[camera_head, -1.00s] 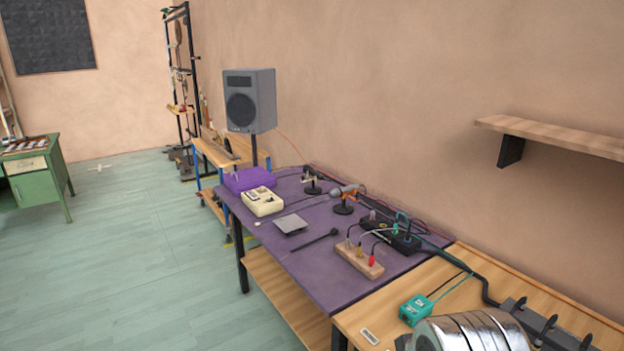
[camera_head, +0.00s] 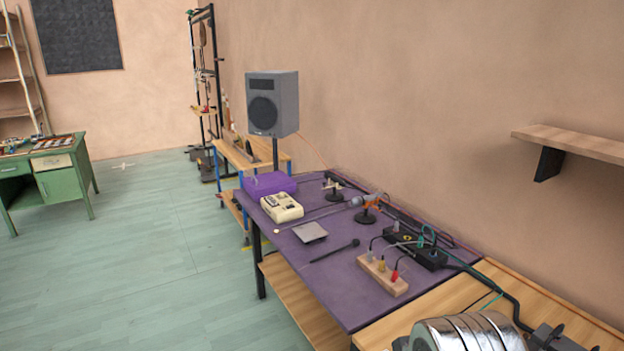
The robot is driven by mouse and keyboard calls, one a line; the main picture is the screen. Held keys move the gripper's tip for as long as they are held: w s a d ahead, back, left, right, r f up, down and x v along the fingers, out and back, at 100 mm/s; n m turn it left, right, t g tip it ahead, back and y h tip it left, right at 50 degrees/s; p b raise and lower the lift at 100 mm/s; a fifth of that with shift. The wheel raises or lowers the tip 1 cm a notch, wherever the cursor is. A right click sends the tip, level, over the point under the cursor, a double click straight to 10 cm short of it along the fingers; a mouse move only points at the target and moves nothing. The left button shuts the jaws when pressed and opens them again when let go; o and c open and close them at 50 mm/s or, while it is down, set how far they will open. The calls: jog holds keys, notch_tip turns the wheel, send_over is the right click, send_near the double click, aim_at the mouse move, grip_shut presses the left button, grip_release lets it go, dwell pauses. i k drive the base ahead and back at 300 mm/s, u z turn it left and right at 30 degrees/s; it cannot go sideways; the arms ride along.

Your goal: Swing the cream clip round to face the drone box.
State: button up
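On the purple-topped table (camera_head: 335,296), a small black stand (camera_head: 334,195) at the back carries a small pale clip (camera_head: 332,184), which looks like the cream clip. It is too small to tell which way it faces. A second stand nearby carries an orange clip (camera_head: 369,201). No label shows which box is the drone box. A purple box (camera_head: 268,185) and a cream box with buttons (camera_head: 282,208) stand left of the pale clip. A black unit with teal cables (camera_head: 415,249) is at the right.
A wooden block with cables (camera_head: 382,275), a grey plate (camera_head: 310,232) and a dark mallet (camera_head: 336,251) lie toward the table's front. A speaker (camera_head: 272,103) stands behind the far end. A wall shelf (camera_head: 575,142) juts out at right.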

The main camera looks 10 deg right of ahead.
aim_at(334, 185)
jog(key=u, duration=0.4)
jog(key=i, duration=0.7)
jog(key=u, duration=0.6)
jog(key=i, duration=2.1)
jog(key=z, duration=1)
jog(key=i, duration=0.8)
jog(key=z, duration=0.6)
